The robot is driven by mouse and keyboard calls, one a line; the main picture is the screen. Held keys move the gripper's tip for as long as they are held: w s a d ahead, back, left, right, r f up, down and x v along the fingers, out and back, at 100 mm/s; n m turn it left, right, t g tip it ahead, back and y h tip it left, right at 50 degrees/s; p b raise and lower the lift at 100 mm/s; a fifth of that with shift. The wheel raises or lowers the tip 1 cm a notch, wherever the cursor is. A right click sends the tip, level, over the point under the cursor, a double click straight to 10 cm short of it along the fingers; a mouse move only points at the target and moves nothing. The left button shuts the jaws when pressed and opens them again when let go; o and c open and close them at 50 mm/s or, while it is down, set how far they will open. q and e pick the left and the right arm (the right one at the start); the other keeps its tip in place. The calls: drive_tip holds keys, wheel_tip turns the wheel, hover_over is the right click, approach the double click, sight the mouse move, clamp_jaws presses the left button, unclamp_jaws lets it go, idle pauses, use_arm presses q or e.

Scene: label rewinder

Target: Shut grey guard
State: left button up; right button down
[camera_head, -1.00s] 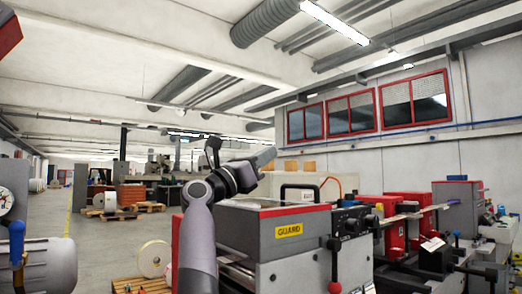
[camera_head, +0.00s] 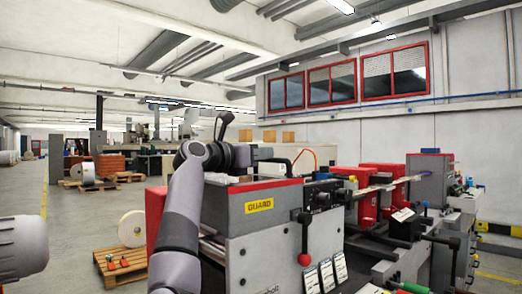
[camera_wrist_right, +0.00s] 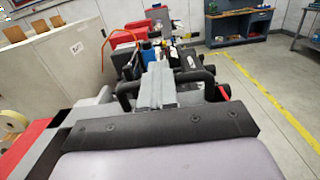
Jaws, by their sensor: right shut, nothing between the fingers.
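The grey guard (camera_head: 225,208) is a box-like cover with a red edge and a yellow GUARD label, on the near machine in the head view. A black bar handle (camera_head: 290,162) stands at its top; in the wrist view a black bar (camera_wrist_right: 200,76) shows beside my fingers. My right gripper (camera_head: 264,154) is at the guard's top, close to the handle, with my arm covering its left part. In the wrist view the right gripper (camera_wrist_right: 158,85) is shut and empty; I cannot tell whether it touches the bar. How far the guard is open is unclear. My left gripper is out of view.
A black lever with a red knob (camera_head: 304,259) hangs on the machine's front. Red units (camera_head: 367,205) stand farther along to the right.

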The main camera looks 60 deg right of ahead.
sight(239, 179)
drive_tip(key=shift+f, duration=0.35)
drive_tip(key=shift+w+a+f, duration=0.15)
drive_tip(key=shift+a+f, duration=0.05)
drive_tip(key=shift+a, duration=0.15)
drive_tip(key=v, duration=0.1)
drive_tip(key=b+v, duration=0.1)
drive_tip(key=v, duration=0.3)
drive_tip(key=shift+a+r+b, duration=0.25)
drive_tip(key=shift+r+b, duration=0.05)
drive_tip(key=shift+b, duration=0.05)
drive_tip(key=shift+w+a+r, duration=0.15)
drive_tip(key=shift+a, duration=0.3)
